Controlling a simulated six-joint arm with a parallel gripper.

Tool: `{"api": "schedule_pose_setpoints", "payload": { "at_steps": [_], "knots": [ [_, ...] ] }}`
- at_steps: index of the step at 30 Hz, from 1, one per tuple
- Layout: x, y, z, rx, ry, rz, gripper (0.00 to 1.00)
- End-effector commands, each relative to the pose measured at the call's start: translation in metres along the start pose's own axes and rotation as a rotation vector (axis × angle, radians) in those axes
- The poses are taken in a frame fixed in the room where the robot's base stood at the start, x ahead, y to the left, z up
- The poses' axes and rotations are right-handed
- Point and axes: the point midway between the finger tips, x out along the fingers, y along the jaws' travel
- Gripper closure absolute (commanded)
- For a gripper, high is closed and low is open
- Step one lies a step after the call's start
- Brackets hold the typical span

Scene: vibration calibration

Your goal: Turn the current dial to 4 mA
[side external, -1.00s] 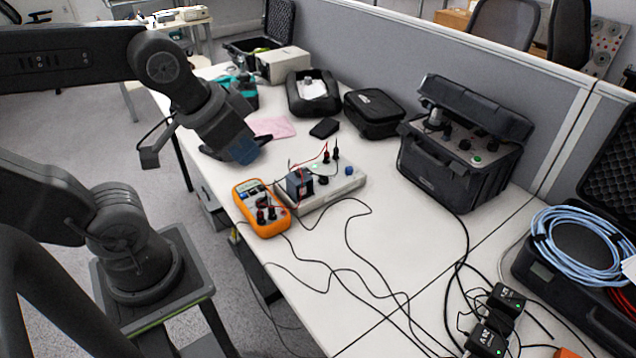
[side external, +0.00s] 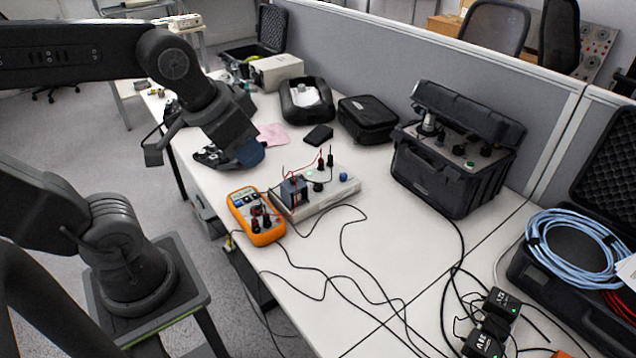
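A low white instrument box (side external: 338,199) stands on the table, with a blue knob (side external: 343,177), a black knob (side external: 318,187), a dark block and red and black leads on top. An orange handheld meter (side external: 262,237) lies just left of it, with a lit display and leads plugged in. I cannot read any dial marks, so which knob is the current dial is unclear. My gripper (side external: 250,154) is above the table, behind and left of the box, apart from it and the meter. Its fingers are dark and blurred; I cannot tell whether they are open.
A black equipment case (side external: 440,185) with an open lid stands right of the box. A black pouch (side external: 367,120), a dark tray (side external: 305,100) and a pink cloth (side external: 271,136) lie behind. Black cables cross the table front; blue cable (side external: 570,250) is coiled at right.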

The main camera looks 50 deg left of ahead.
Motion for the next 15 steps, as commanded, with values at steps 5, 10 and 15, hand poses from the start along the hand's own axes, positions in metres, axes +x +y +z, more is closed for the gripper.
{"api": "schedule_pose_setpoints", "payload": {
  "at_steps": [5, 10, 15],
  "knots": [
    [0.021, -0.019, -0.053, 0.001, -0.089, -0.022, 0.61],
    [0.057, -0.046, -0.102, 0.004, -0.173, -0.034, 0.44],
    [0.109, -0.08, -0.14, 0.005, -0.257, -0.035, 0.43]
  ]
}}
